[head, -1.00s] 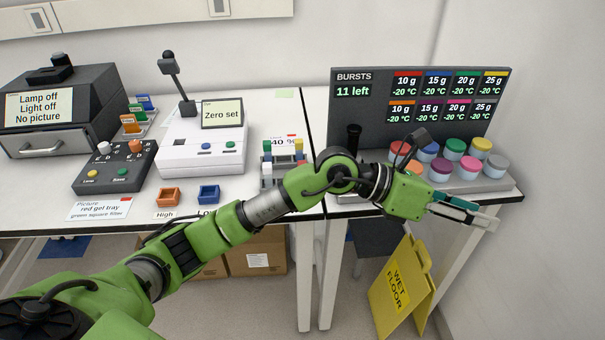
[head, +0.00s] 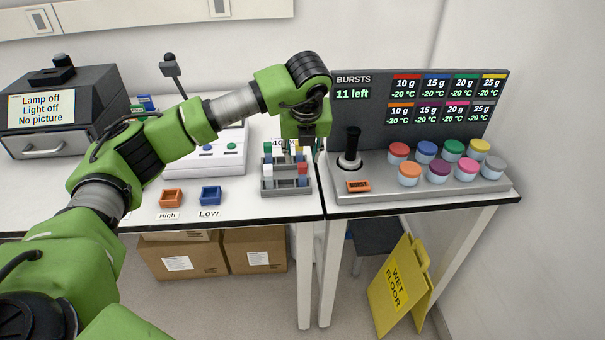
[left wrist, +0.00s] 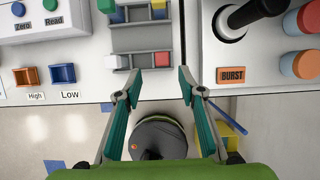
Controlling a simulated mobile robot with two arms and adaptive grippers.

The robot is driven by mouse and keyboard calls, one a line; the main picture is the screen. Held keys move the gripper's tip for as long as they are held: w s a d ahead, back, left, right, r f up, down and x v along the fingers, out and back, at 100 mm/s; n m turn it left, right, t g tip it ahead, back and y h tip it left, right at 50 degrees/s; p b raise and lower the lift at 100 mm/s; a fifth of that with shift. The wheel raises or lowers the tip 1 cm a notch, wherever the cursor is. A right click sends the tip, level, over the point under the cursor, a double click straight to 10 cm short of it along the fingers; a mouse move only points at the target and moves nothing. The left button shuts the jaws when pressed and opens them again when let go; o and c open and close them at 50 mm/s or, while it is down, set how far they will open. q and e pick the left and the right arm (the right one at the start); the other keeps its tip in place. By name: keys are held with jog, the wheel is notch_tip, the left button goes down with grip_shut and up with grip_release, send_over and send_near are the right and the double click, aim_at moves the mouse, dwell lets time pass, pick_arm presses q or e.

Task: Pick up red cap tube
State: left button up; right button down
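The red cap tube (head: 303,169) stands at the right end of the front row of a grey rack (head: 286,191). It also shows in the left wrist view (left wrist: 163,59), at the rack's near right corner. My right gripper is not in view.
A white cap tube (left wrist: 115,62) shares the front row; blue (left wrist: 117,15) and yellow (left wrist: 159,12) caps stand behind. The grey burst station (head: 455,193) with several coloured jars and a black-handled post (head: 352,145) is to the right. Orange (head: 171,198) and blue (head: 210,196) bins are left.

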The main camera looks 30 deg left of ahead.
aim_at(303, 167)
pick_arm(q)
jog(key=x, duration=0.3)
jog(key=shift+w+a+f+p, duration=0.1)
jog(key=shift+f+p, duration=0.2)
jog(key=shift+p, duration=0.05)
jog(key=shift+w+f+p, duration=0.15)
jog(key=shift+f+p, duration=0.25)
jog(key=shift+f, duration=0.05)
jog(key=p+x, duration=0.1)
jog(key=x, duration=0.2)
jog(key=shift+w+f+p, duration=0.15)
jog(key=shift+f+p, duration=0.15)
jog(key=shift+p, duration=0.05)
jog(key=shift+w+f, duration=0.2)
jog(key=shift+f, duration=0.25)
jog(key=shift+c, duration=0.3)
grip_shut()
